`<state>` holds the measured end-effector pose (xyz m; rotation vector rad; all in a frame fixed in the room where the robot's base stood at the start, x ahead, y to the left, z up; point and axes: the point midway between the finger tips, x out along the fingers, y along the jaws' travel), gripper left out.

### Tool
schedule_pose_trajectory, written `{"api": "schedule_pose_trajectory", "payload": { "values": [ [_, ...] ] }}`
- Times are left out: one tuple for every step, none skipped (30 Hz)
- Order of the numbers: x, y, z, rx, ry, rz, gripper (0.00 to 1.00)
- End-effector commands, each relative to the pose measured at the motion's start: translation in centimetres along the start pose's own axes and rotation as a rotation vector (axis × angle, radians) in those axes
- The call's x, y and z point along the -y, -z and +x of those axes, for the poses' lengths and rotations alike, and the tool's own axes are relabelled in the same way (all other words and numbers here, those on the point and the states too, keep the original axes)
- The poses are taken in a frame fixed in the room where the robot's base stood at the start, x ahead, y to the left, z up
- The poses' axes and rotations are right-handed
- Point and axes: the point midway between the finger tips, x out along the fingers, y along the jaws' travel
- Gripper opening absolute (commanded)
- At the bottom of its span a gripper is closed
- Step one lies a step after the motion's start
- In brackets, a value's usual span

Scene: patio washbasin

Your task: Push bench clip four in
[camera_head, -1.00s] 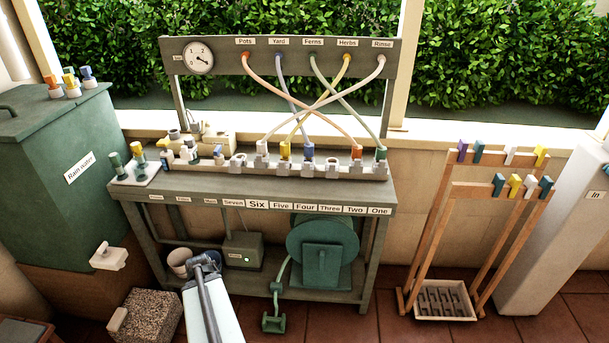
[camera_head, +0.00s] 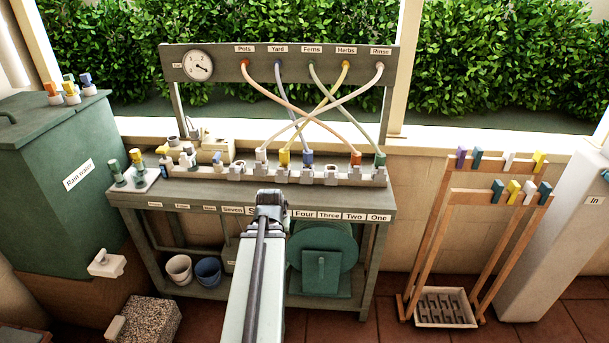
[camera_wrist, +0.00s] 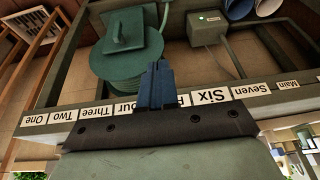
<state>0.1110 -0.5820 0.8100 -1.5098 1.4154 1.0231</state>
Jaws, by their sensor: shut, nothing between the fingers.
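The bench (camera_head: 170,193) carries a rail of hose sockets (camera_head: 331,181) with number labels along its front edge. The Four label (camera_head: 305,214) lines up with the blue hose connector (camera_head: 308,158) on the rail. Clip four at that socket is too small to make out. My gripper (camera_head: 270,197) is shut and empty at the bench's front edge, left of the Four label, hiding the Five label and most of Six. In the wrist view my gripper (camera_wrist: 157,72) overlaps the label strip beside the partly covered Four label (camera_wrist: 127,107). The rail is not visible there.
A yellow connector (camera_head: 284,157) and an orange one (camera_head: 356,158) flank the blue one, with an empty socket between blue and orange. Crossing hoses (camera_head: 318,108) rise behind the rail. Loose fittings crowd the bench's left end. A green reel (camera_head: 325,255) sits below.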

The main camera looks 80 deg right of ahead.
Motion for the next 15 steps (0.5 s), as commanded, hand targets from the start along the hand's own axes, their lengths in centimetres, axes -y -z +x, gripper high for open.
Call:
{"api": "schedule_pose_trajectory", "payload": {
  "values": [
    [-1.3, 1.1, -1.1, -0.028, -0.006, 0.035, 0.00],
    [-1.9, 1.6, -1.7, -0.042, -0.008, 0.054, 0.00],
    [-2.7, 2.2, -2.5, -0.062, -0.011, 0.080, 0.00],
    [-3.2, 2.7, -3.1, -0.076, -0.014, 0.101, 0.00],
    [-3.8, 3.2, -3.8, -0.092, -0.015, 0.121, 0.00],
    [-4.6, 3.9, -4.6, -0.112, -0.018, 0.150, 0.00],
    [-5.1, 4.3, -5.2, -0.128, -0.019, 0.171, 0.00],
    [-5.6, 4.8, -5.9, -0.144, -0.020, 0.193, 0.00],
    [-6.2, 5.4, -6.7, -0.165, -0.021, 0.223, 0.00],
    [-6.6, 5.8, -7.4, -0.182, -0.021, 0.247, 0.00],
    [-7.0, 6.2, -8.0, -0.197, -0.020, 0.270, 0.00],
    [-7.4, 6.8, -8.9, -0.219, -0.018, 0.302, 0.00],
    [-7.7, 7.2, -9.6, -0.235, -0.015, 0.328, 0.00],
    [-7.8, 7.6, -10.2, -0.252, -0.011, 0.353, 0.00],
    [-7.9, 8.2, -11.1, -0.275, -0.003, 0.389, 0.00]
  ]
}}
